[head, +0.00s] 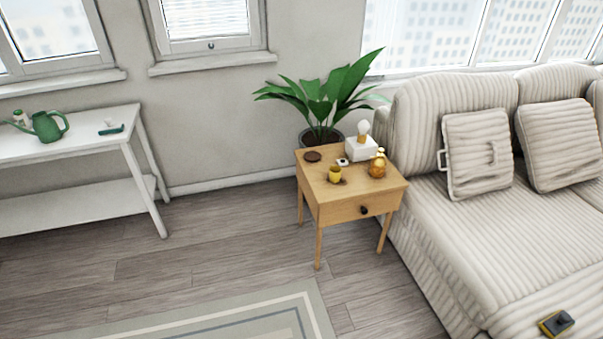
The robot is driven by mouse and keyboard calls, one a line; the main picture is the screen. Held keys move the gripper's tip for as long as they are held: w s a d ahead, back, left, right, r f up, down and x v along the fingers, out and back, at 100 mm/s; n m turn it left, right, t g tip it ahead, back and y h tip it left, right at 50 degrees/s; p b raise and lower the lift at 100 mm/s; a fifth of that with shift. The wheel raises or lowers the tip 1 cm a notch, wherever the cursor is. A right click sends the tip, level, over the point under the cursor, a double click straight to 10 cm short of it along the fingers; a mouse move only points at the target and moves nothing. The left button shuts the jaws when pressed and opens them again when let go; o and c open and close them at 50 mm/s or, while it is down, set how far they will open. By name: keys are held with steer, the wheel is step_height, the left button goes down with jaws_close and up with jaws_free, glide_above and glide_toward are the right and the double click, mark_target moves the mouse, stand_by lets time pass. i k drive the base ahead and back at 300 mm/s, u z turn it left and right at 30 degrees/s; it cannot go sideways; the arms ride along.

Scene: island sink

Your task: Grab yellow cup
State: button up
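A small yellow cup (335,174) stands on top of a wooden side table (338,198), toward its front left. Close around it on the table are a dark round coaster or dish (312,156), a small white item (343,162), a white block-like lamp (361,149) with a bulb, and an amber bottle-like object (377,165). The cup is in plain view and nothing covers it. My gripper is not in the head view.
A striped sofa (450,240) stands close to the table's right, with a small yellow-black object (556,323) on it. A potted plant (322,100) is behind the table. A white console (70,140) bears a green watering can (46,126). The wooden floor (200,250) before the table is clear, with a rug (230,318).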

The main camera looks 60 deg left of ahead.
mark_target(334, 171)
steer(key=u, duration=1.8)
steer(key=i, duration=0.95)
steer(key=u, duration=0.8)
steer(key=i, duration=0.5)
steer(key=u, duration=0.6)
